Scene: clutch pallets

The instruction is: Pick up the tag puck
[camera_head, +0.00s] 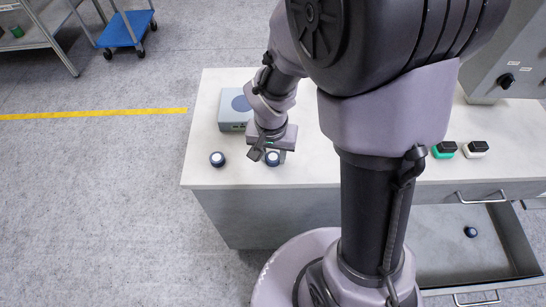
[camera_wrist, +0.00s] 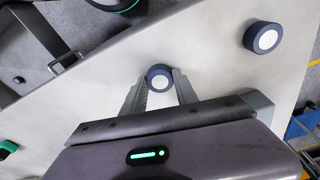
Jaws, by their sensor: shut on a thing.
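A dark blue puck with a white top (camera_head: 273,158) is on the white worktop near its front edge. In the wrist view this puck (camera_wrist: 160,78) sits between the two grey fingertips of my gripper (camera_wrist: 160,86), which is shut on its sides. In the head view my gripper (camera_head: 266,154) points down at the worktop and partly covers the puck. Whether the puck touches the worktop cannot be told. A second, similar puck (camera_head: 217,159) stands free to the left; it shows at upper right in the wrist view (camera_wrist: 262,38).
A grey box with a round top pad (camera_head: 234,108) stands behind the pucks. Green-and-black (camera_head: 444,149) and white-and-black (camera_head: 476,149) blocks are at the right. An open drawer (camera_head: 440,258) below holds another dark puck (camera_head: 470,232). A blue cart (camera_head: 126,30) stands on the floor.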

